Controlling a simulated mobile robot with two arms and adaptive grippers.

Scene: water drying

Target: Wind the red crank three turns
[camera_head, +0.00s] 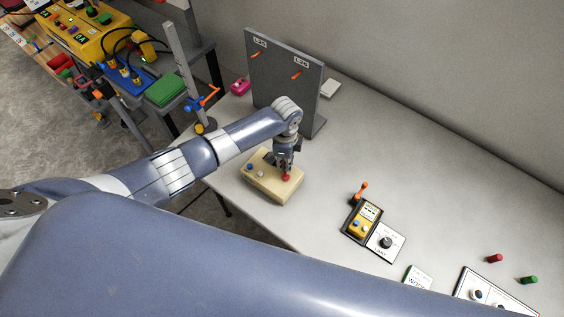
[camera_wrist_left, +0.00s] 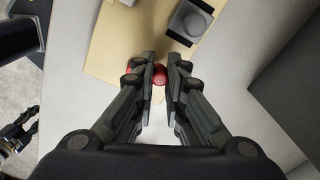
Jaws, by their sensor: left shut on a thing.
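The red crank knob (camera_head: 286,176) stands at the right part of a beige wooden box (camera_head: 262,190) on the grey table. My left gripper (camera_head: 285,165) reaches down over the box from above, with its fingertips at the red knob. In the left wrist view, the two fingers of my left gripper (camera_wrist_left: 160,72) are closed around the red knob (camera_wrist_left: 159,75), which shows between and just beyond the tips. The crank's arm is mostly hidden by the fingers.
A yellow device with an orange lever (camera_head: 362,222) and a dial plate (camera_head: 385,242) lie to the right. Red (camera_head: 494,258) and green (camera_head: 529,280) pieces are at far right. The table between is clear.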

